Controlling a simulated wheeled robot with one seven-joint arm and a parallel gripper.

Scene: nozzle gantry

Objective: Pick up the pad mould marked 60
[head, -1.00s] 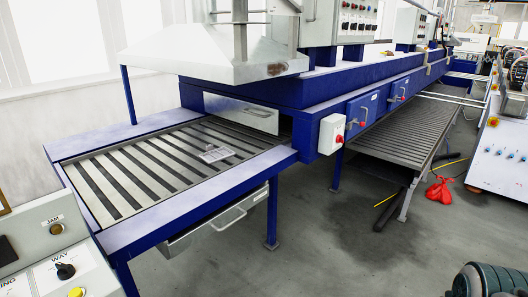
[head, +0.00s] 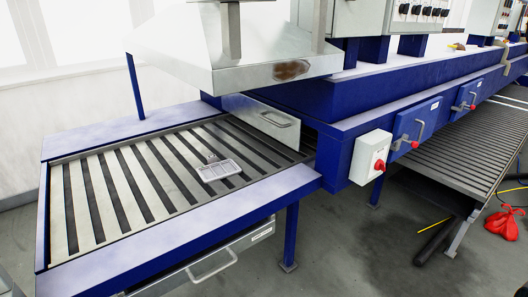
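In the head view a small pale grey tray-like piece (head: 219,171) lies flat on the slatted bed of the blue-framed machine, right of the bed's middle. It has shallow compartments and a small tab at its back edge. It looks like the pad mould, but no number can be read on it at this size. My gripper is not in view.
The slatted bed (head: 104,196) has a raised blue frame (head: 190,231) around it. A metal hood (head: 230,50) overhangs the back. A metal door with a handle (head: 262,120) stands behind the piece. A white box with a red knob (head: 371,157) juts out at right.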

